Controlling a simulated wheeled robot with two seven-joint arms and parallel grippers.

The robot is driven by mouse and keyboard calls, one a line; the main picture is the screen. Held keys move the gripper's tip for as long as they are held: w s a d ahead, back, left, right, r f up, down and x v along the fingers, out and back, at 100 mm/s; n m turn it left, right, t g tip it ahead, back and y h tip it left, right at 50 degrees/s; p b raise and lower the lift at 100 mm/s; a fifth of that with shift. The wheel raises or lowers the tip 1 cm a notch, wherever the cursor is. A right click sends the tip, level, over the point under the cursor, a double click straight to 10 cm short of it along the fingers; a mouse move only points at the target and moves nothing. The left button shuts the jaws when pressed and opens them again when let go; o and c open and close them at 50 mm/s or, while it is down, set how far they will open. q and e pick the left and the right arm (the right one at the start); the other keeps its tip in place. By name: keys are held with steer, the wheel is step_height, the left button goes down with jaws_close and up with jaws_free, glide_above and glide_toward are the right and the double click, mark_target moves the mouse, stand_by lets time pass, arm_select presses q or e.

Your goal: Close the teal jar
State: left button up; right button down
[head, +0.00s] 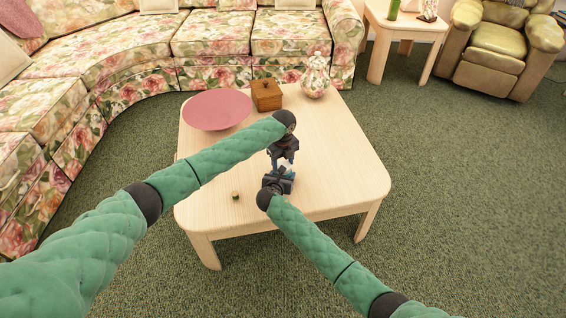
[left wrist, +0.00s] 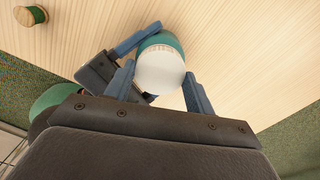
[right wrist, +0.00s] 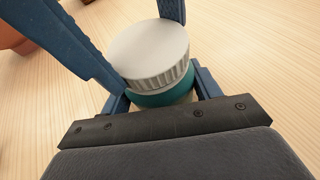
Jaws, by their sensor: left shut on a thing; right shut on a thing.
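The teal jar (right wrist: 163,98) stands upright on the pale wooden table, with a ridged white lid (right wrist: 150,55) sitting on its top. The left wrist view also shows the lid (left wrist: 160,75) and a teal strip of the jar (left wrist: 160,40) beside it. My left gripper (head: 282,163) points down from above, its fingers shut on the lid's sides. My right gripper (head: 279,181) comes in low from the front, its fingers shut around the jar's body. In the head view the grippers hide nearly all of the jar. I cannot tell how tightly the lid sits.
The coffee table (head: 340,180) also holds a pink round tray (head: 217,108), a wooden box (head: 267,95), a floral lidded pot (head: 315,76) and a small green-and-wood piece (head: 236,195) at the front left. The table's right side is clear. A floral sofa (head: 210,35) stands behind.

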arm_select(q)
steer(key=m, duration=1.4)
steer(key=o, duration=1)
steer(key=shift+c, duration=0.2)
steer(key=shift+r, duration=2.25)
steer(key=shift+f, duration=0.1)
steer(key=shift+c, duration=0.4)
